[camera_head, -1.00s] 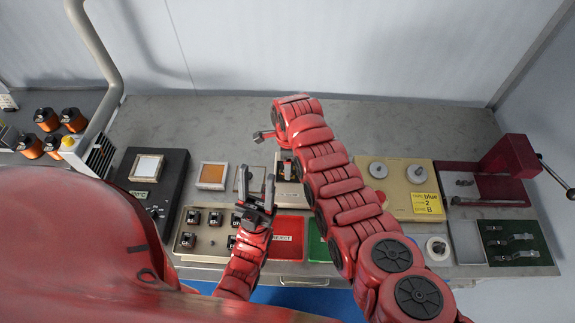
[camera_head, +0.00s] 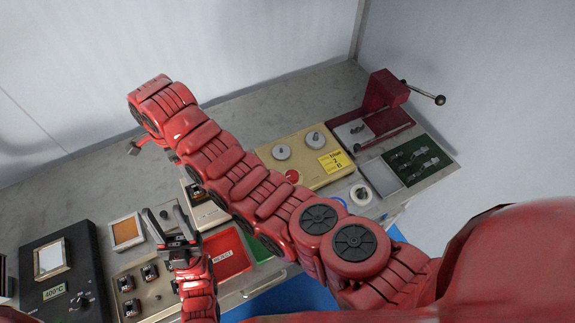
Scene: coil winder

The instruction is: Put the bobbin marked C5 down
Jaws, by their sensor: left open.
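My left gripper (camera_head: 166,222) points away from me above the tray (camera_head: 160,308) at lower left. Its two fingers are apart and I see nothing held between them. Several small dark bobbins (camera_head: 128,308) sit in the tray. Another dark bobbin-like piece (camera_head: 196,192) sits on a pale block behind the left gripper, partly covered by my right arm. No C5 mark can be read on any of them. My right arm crosses the bench, and only a bit of its gripper (camera_head: 138,146) shows at the far end; its jaws are mostly hidden.
A black heater box (camera_head: 75,302) reading 400°C and an orange-topped pad (camera_head: 127,231) stand at left. A red reject mat (camera_head: 230,255) lies right of the left gripper. A yellow winder plate (camera_head: 310,172) and a dark red press (camera_head: 385,92) stand at right.

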